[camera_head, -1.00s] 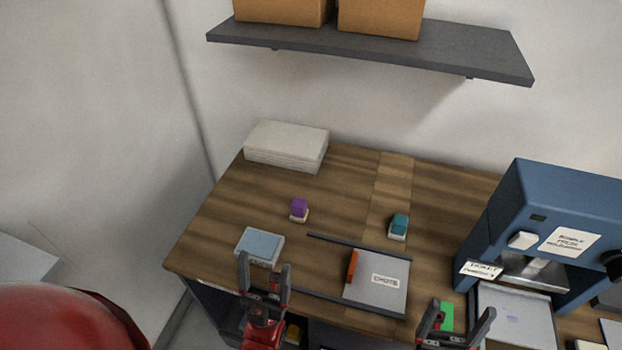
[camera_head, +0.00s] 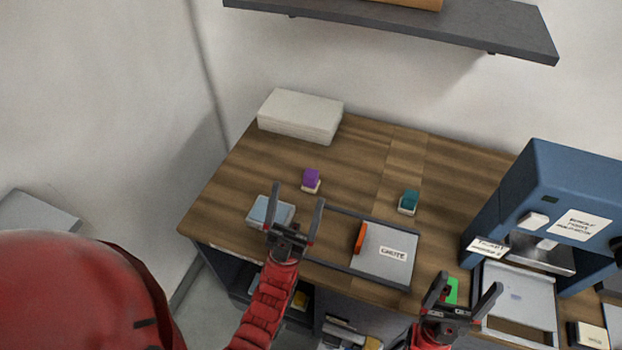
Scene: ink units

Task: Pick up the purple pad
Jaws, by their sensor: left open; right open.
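The purple pad (camera_head: 311,178) is a small purple block on a pale base, standing on the wooden table left of its middle. My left gripper (camera_head: 297,199) is open and empty. It appears just below the purple pad in the picture, in front of a light blue pad (camera_head: 264,211) that it partly hides. I cannot tell its height above the table. My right gripper (camera_head: 467,287) is open and empty near the table's front edge, by a green piece (camera_head: 451,291) that it partly covers.
A teal pad (camera_head: 409,201) stands right of the purple one. A grey tray marked CHUTE (camera_head: 384,252) with an orange bar (camera_head: 360,238) lies at the front. A white stack (camera_head: 300,116) is at the back left; a blue press (camera_head: 563,193) stands right. A shelf (camera_head: 400,17) hangs above.

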